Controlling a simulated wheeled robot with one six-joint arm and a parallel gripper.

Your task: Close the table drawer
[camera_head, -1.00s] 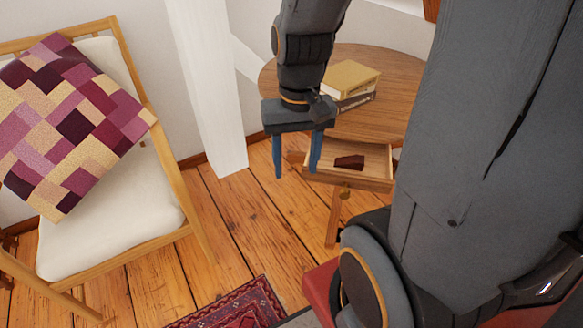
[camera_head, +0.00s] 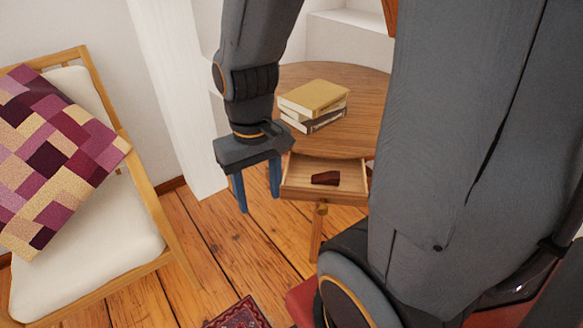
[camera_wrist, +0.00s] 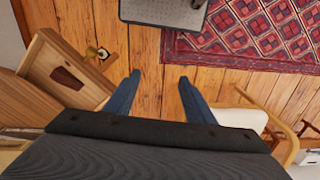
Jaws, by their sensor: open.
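The table drawer (camera_head: 298,185) is pulled out from under the round wooden table (camera_head: 362,100) in the head view, with a small dark red item (camera_head: 326,178) lying inside. The drawer also shows at the left of the wrist view (camera_wrist: 45,50), with a round knob (camera_wrist: 102,53) on its front. My gripper (camera_head: 259,196) hangs just left of the drawer in the head view, with its two blue fingers pointing down, apart and empty. In the wrist view the fingers (camera_wrist: 158,82) are spread over bare floor, with the drawer beside them.
Several stacked books (camera_head: 315,100) lie on the tabletop. A cushioned wooden chair (camera_head: 95,225) with a patchwork pillow (camera_head: 55,155) stands at the left. A white post (camera_head: 175,95) rises behind my gripper. A red patterned rug (camera_wrist: 250,35) lies on the plank floor.

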